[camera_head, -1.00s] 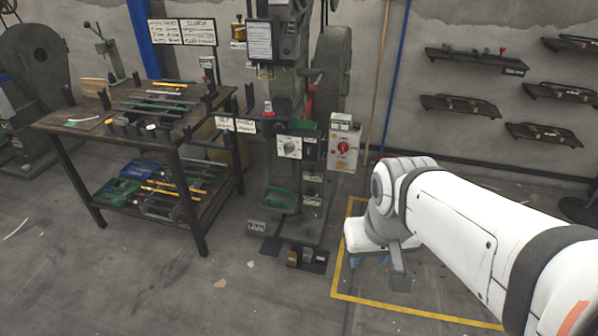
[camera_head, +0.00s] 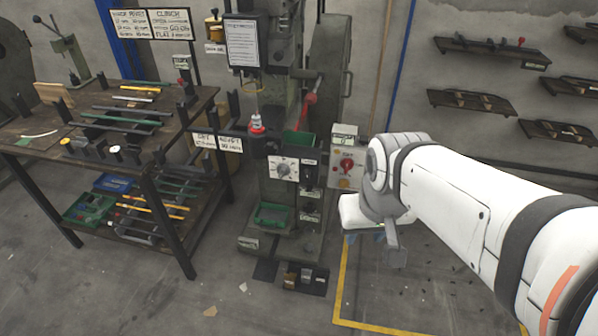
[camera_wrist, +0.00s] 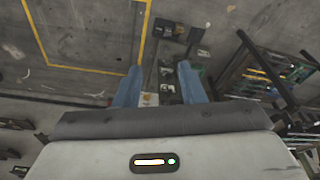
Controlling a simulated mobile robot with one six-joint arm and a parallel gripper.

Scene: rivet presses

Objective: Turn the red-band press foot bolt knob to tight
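A green-grey rivet press (camera_head: 290,225) stands upright in the middle of the head view. Low at its foot are small dark and brass-coloured blocks (camera_head: 305,279) with labels; I cannot tell which part is the foot bolt knob or how it is set. These foot parts also show in the wrist view (camera_wrist: 172,30), above the fingers.
A control box with a red knob (camera_head: 347,166) and a white dial plate (camera_head: 283,169) are on the press. A dark workbench (camera_head: 140,155) with tools stands left. Wall shelves (camera_head: 470,100) hang right. A yellow floor line (camera_head: 339,290) borders open floor right of the press.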

